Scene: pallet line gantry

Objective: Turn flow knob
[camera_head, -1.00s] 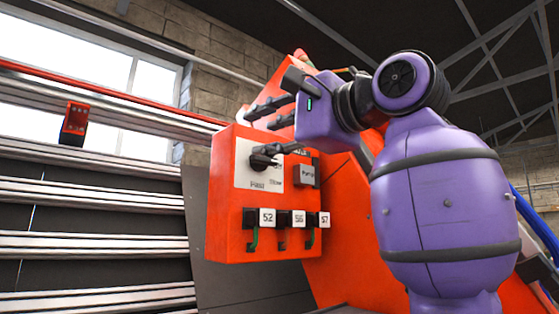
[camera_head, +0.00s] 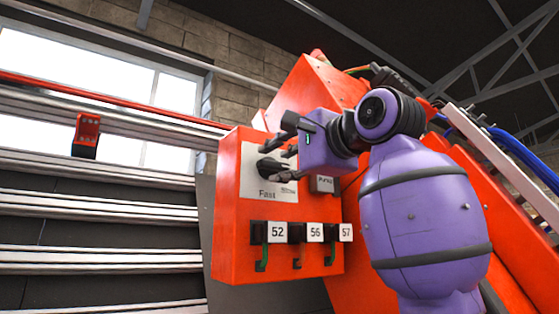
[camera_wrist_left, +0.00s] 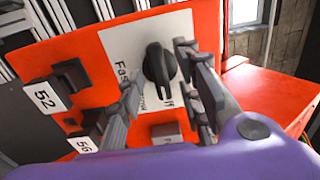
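The flow knob (camera_head: 267,168) is a black rotary knob on a white plate marked "Fast" on the front of a red control box (camera_head: 232,225). In the left wrist view the knob (camera_wrist_left: 158,66) stands between and just beyond the fingertips. My left gripper (camera_head: 273,134), on the purple arm, is in front of the upper part of the box. In the left wrist view the gripper (camera_wrist_left: 158,62) is open, one finger on each side of the knob; I cannot tell whether either touches it. My right gripper is not in view.
Below the knob are several black switches with number labels, such as 52 (camera_head: 277,233). A grey labelled block (camera_head: 323,183) sits right of the knob. Metal rails (camera_head: 95,227) run along the left; a small red box (camera_head: 86,134) hangs there. A red sloped frame stands behind my arm.

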